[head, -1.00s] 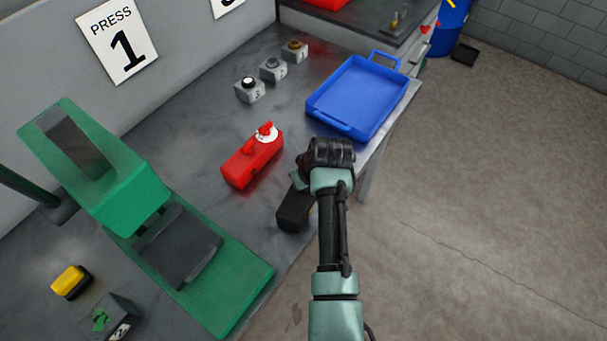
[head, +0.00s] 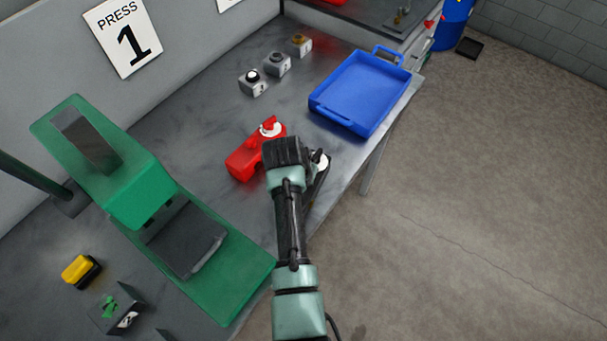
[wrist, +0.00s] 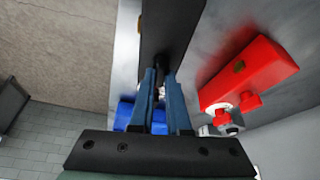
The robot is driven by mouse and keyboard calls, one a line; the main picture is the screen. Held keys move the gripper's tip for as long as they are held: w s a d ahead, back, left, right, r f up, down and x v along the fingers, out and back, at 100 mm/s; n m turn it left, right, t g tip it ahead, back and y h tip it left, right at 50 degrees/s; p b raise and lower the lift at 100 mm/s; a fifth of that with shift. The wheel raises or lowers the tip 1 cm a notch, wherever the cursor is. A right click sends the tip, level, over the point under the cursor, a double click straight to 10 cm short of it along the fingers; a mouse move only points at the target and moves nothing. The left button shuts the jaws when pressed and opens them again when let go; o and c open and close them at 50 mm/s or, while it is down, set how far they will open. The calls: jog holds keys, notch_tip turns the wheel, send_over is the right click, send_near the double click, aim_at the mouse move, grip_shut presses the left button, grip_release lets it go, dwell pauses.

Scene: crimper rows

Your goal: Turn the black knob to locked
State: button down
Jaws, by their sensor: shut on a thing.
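The black knob's black box (wrist: 172,25) lies ahead of my fingers in the wrist view. My gripper (wrist: 160,84) has its two blue fingers close together around a dark narrow part, the black knob (wrist: 161,72). In the head view my gripper (head: 290,155) is over the box and covers much of it. The white dial (head: 323,163) shows just to its right, with a dark part of the knob by it. The knob's pointing direction and the dial marks cannot be read.
A red box (head: 243,163) with a red knob and white dial stands close on the left. A blue tray (head: 318,101) is behind to the right. Several small grey button blocks (head: 253,88) stand at the back. A green press (head: 130,190) is on the left.

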jog(key=shift+w+m, duration=0.1)
jog(key=shift+m, duration=0.5)
jog(key=c, duration=0.9)
grip_release()
jog(key=b+v, duration=0.2)
jog(key=v, duration=1.1)
jog(key=shift+w+a+r, duration=0.1)
jog(key=shift+w+a, duration=0.05)
